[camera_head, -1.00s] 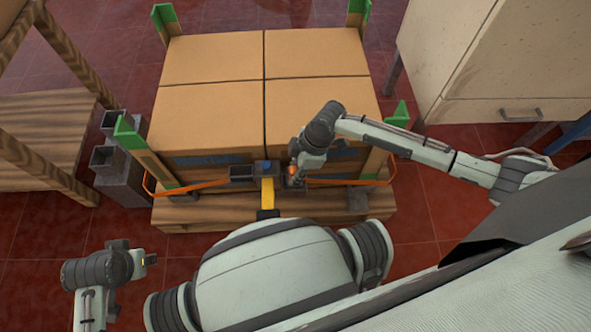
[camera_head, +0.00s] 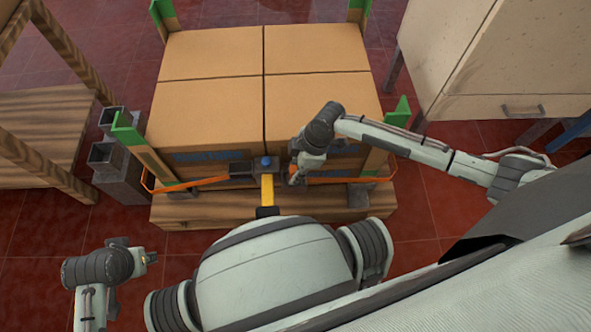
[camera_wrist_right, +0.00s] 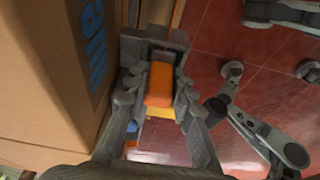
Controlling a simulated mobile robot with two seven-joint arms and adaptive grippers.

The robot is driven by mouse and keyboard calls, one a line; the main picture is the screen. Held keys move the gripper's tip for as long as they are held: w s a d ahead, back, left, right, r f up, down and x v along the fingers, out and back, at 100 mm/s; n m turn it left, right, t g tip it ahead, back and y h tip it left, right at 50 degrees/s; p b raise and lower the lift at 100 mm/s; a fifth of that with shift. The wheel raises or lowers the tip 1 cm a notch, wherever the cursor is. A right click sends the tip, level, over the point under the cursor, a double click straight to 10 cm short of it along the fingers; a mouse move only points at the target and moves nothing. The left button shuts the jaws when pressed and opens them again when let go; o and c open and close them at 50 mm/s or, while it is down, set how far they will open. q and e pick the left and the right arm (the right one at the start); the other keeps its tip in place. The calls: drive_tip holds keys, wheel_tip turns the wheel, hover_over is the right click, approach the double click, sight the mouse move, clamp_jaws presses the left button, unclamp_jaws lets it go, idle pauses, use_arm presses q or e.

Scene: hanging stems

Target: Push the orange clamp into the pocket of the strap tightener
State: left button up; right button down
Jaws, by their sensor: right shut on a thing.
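The orange clamp (camera_wrist_right: 159,84) is between the fingers of my right gripper (camera_wrist_right: 160,92) in the right wrist view, and they are shut on it. A grey housing (camera_wrist_right: 155,48) with a dark opening lies straight ahead, close to the clamp's far end; I cannot tell whether the clamp is inside it. In the head view, the strap tightener (camera_head: 255,172) is grey with a blue knob (camera_head: 266,161) and a yellow handle (camera_head: 267,188). My right gripper (camera_head: 294,178) is just right of it and covers the clamp. My left gripper (camera_head: 150,257) is low at the left, empty and apart from everything.
Cardboard boxes (camera_head: 210,105) stand on a wooden pallet (camera_head: 220,212) with green-tipped corner posts (camera_head: 127,130). An orange strap (camera_head: 195,183) runs along their front. Grey square tubes (camera_head: 118,170) and a wooden rack are at left, a cabinet (camera_head: 520,60) at right. Red floor is clear in front.

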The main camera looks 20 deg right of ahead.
drive_tip(key=shift+f, duration=0.2)
drive_tip(key=c, duration=1.2)
unclamp_jaws()
drive_tip(key=v, duration=1.2)
